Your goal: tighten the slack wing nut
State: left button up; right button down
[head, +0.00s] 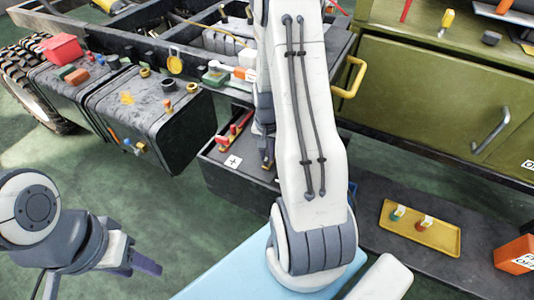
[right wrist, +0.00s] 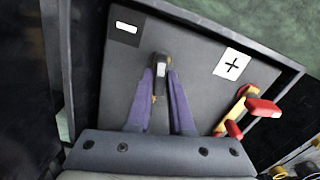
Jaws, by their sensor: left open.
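The battery (right wrist: 200,65) has a minus label and a plus label on its dark top; its plus end also shows in the head view (head: 232,161). A dark part with a light grey face (right wrist: 161,70) stands at the minus side; I take it for the wing nut, but its wings are not clear. My right gripper (right wrist: 161,78) has its two purple fingers against both sides of this part. In the head view my right arm hides most of this spot. My left gripper (head: 146,263) is open and empty, low at the left above the floor.
A red-and-brass clamp (right wrist: 240,108) sits by the plus label, right of my right gripper. The battery lies in a tight dark frame. A black tank (head: 160,115) with small parts stands left. A yellow tray (head: 420,232) lies on the right shelf. Green floor at left is clear.

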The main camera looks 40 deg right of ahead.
jog(key=shift+m, duration=0.3)
jog(key=m+p, duration=0.2)
jog(key=m, duration=0.1)
jog(key=shift+r+m, duration=0.15)
jog(key=shift+m, duration=0.25)
jog(key=m+p, duration=0.2)
jog(key=m, duration=0.2)
jog(key=m+p, duration=0.1)
jog(key=m, duration=0.4)
jog(key=shift+m+p, duration=0.35)
jog(key=shift+m, duration=0.05)
jog(key=m+p, duration=0.1)
jog(key=m, duration=0.3)
jog(key=shift+m, duration=0.3)
jog(key=c, duration=0.8)
grip_release()
